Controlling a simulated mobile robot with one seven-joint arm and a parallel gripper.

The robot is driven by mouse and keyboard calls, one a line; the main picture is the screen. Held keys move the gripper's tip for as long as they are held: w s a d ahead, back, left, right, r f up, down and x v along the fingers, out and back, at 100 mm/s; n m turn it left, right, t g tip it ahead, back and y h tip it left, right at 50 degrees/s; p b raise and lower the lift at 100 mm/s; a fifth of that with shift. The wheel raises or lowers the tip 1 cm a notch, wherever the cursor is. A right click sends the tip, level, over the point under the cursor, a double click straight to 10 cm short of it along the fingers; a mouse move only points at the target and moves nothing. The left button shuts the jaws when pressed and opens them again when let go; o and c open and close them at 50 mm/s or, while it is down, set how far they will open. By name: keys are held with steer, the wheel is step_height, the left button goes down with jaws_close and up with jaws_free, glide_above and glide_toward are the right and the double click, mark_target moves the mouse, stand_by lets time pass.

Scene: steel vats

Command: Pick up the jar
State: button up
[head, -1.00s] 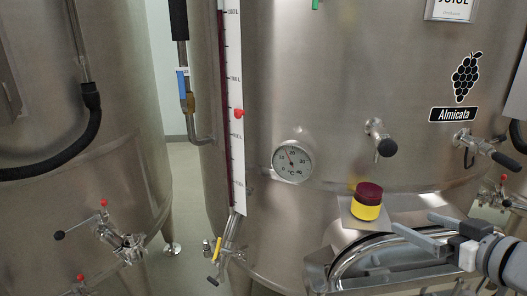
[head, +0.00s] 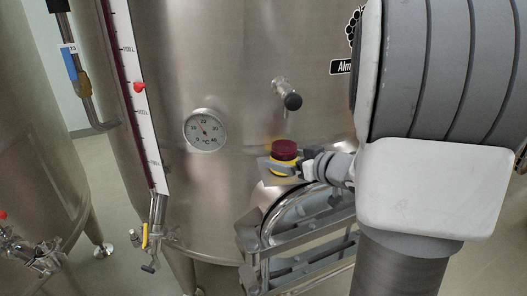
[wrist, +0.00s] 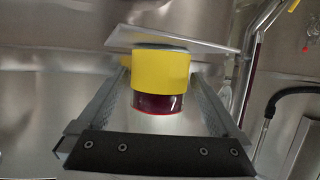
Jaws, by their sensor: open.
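The jar (head: 285,150) has a dark red top and a yellow lower part. It stands upright on a small metal plate (head: 268,176) in front of the big steel vat. In the wrist view the picture is upside down: the jar (wrist: 160,72) hangs from the plate (wrist: 215,45) at the top. My gripper (wrist: 160,80) is open, with one finger on each side of the jar. Small gaps seem to show beside it. In the head view my gripper (head: 283,168) reaches the jar from the right, and its fingers partly cover the yellow part.
A dial gauge (head: 205,130) and a black-tipped valve (head: 291,100) stick out of the vat behind the jar. A hatch with a metal frame (head: 262,262) lies below the plate. A level scale (head: 138,90) runs down the left. My arm hides the right side.

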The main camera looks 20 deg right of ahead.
steer(key=shift+x, duration=0.95)
steer(key=shift+c, duration=0.2)
steer(key=c, duration=1.4)
steer(key=shift+r, duration=0.1)
jaws_close()
steer(key=shift+r, duration=0.15)
